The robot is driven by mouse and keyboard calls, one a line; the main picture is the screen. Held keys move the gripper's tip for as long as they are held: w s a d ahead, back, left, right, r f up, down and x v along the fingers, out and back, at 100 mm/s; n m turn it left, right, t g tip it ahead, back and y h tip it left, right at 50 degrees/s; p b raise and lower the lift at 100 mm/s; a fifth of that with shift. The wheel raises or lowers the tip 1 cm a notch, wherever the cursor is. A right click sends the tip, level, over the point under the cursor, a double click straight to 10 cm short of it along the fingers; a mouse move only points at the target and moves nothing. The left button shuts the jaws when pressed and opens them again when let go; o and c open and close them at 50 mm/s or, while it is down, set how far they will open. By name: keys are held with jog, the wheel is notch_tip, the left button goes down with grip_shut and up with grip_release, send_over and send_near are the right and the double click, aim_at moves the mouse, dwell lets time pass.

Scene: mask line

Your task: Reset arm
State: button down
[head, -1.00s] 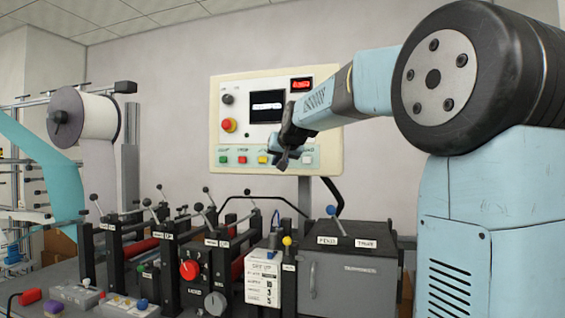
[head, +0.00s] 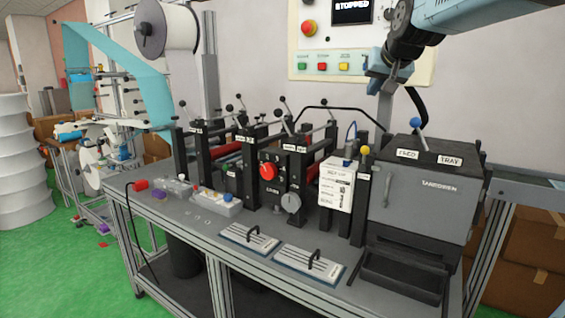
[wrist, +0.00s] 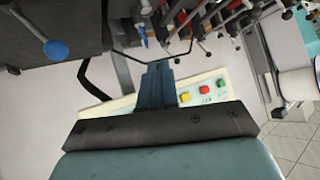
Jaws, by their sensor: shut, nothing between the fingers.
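My arm (head: 470,25) reaches in from the top right of the head view. My gripper (head: 388,84) hangs at its end, in front of the lower right part of the control panel (head: 325,68) and above the machine bench. The gripper also shows in the wrist view (wrist: 157,68), where its dark fingers are together with nothing between them. Behind them in the wrist view is the panel, with red, green and yellow buttons. The gripper appears apart from the machine; its exact distance from the panel cannot be told.
A grey box labelled TRAY (head: 425,200) with a blue-knobbed lever stands below the gripper. Black roller frames with levers line the bench (head: 205,235). Two handled plates (head: 310,268) lie at its front. A white roll (head: 165,27) is at upper left.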

jog(key=s+f+g, duration=0.1)
jog(key=s+f, duration=0.5)
jog(key=s, duration=0.3)
jog(key=s+f+n+g, duration=0.1)
jog(key=s+f+g, duration=0.1)
jog(key=s+f, duration=0.5)
jog(key=s+f+g+h, duration=0.1)
jog(key=s+f, duration=0.6)
jog(key=s, duration=0.6)
jog(key=shift+g, duration=0.4)
jog(key=shift+a+f, duration=0.1)
